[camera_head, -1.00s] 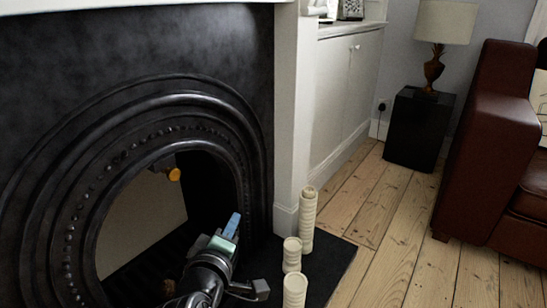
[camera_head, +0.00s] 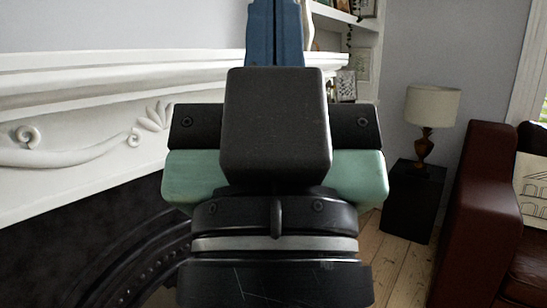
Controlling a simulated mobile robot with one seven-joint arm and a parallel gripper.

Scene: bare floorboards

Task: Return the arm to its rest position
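My gripper (camera_head: 275,32) stands upright and very close to the camera, filling the middle of the head view. Its two blue fingers point up side by side with only a thin dark seam between them, so it looks shut, with nothing seen between them. The fingertips are cut off by the top edge. Below the fingers are a black block, a pale green band and my black wrist. The rest of my arm is hidden or out of view.
A white mantelpiece (camera_head: 80,85) over a black fireplace (camera_head: 90,250) is at the left. A lamp (camera_head: 431,108) stands on a black side table (camera_head: 410,202) at the right, beside a dark red leather sofa (camera_head: 483,200). Bare floorboards (camera_head: 398,270) show between.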

